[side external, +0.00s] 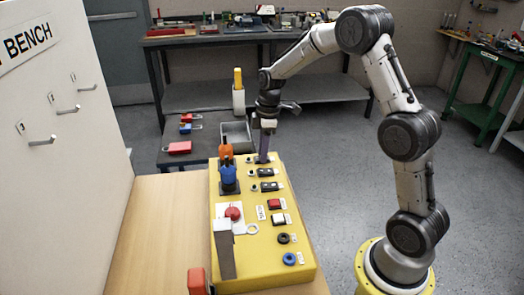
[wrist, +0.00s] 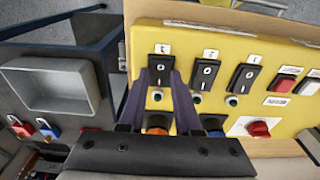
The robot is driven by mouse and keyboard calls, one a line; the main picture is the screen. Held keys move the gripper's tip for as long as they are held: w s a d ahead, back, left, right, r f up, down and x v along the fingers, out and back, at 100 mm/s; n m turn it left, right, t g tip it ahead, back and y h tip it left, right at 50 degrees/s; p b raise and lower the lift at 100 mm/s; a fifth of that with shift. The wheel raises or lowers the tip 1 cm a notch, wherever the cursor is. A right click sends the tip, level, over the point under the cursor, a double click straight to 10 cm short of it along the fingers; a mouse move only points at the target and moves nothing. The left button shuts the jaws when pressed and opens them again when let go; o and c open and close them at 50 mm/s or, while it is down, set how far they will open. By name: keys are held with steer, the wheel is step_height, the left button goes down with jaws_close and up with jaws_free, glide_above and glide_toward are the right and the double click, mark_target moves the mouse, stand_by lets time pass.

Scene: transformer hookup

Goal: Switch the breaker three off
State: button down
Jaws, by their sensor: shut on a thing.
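A yellow control panel (side external: 240,270) stands on the wooden bench, and it fills the upper right of the wrist view (wrist: 140,38). Three black breakers sit in a row: the end one (wrist: 161,72), the middle one (wrist: 206,74) and the third one (wrist: 242,78). The labels above them are too small to read surely. My gripper (wrist: 158,72) has its purple fingers on both sides of the end breaker, shut on it. In the side view my gripper (side external: 264,150) points down at the panel's far end and hides that breaker; the other two show nearer.
An orange plug (side external: 226,150) and a blue plug (side external: 228,176) stand close left of the breakers. A red knob (side external: 233,213) and a grey upright block (side external: 224,252) are nearer. A grey bin (side external: 236,138) is behind. The floor right of the panel is clear.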

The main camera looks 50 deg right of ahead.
mark_target(275, 159)
steer(key=shift+s+d+t+y, duration=0.15)
steer(key=shift+t+y, duration=0.45)
steer(key=shift+y, duration=0.1)
steer(key=c, duration=0.6)
jaws_free()
steer(key=shift+r, duration=0.1)
steer(key=v, duration=1.3)
steer(key=shift+r, duration=0.25)
steer(key=shift+s, duration=0.1)
